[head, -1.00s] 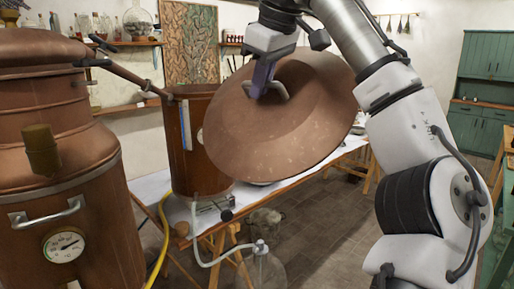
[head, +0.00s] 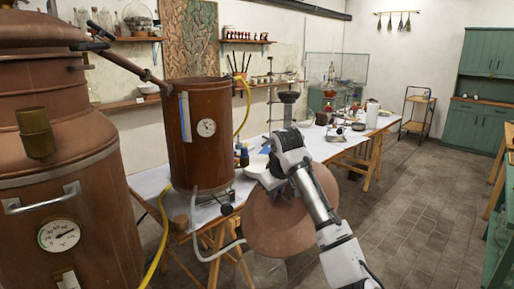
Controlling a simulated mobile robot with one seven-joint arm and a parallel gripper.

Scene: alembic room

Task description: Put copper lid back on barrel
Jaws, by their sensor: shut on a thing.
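The copper lid (head: 275,236) is a wide, shallow cone, held tilted in front of the table's near edge, below the barrel's top and to its right. My gripper (head: 268,181) is shut on the copper lid near its middle; the fingers and the handle are small and mostly hidden by my wrist. The copper barrel (head: 184,152) stands upright on the table, with a gauge and a blue strip on its side. Its top rim shows no lid. The lid and the barrel are apart.
A big copper still (head: 95,215) fills the left, its pipe reaching toward the barrel's rim. The white-topped trestle table (head: 330,150) carries glassware and bowls behind my arm. A yellow hose (head: 161,240) hangs at the front. The tiled floor (head: 420,210) at right is clear.

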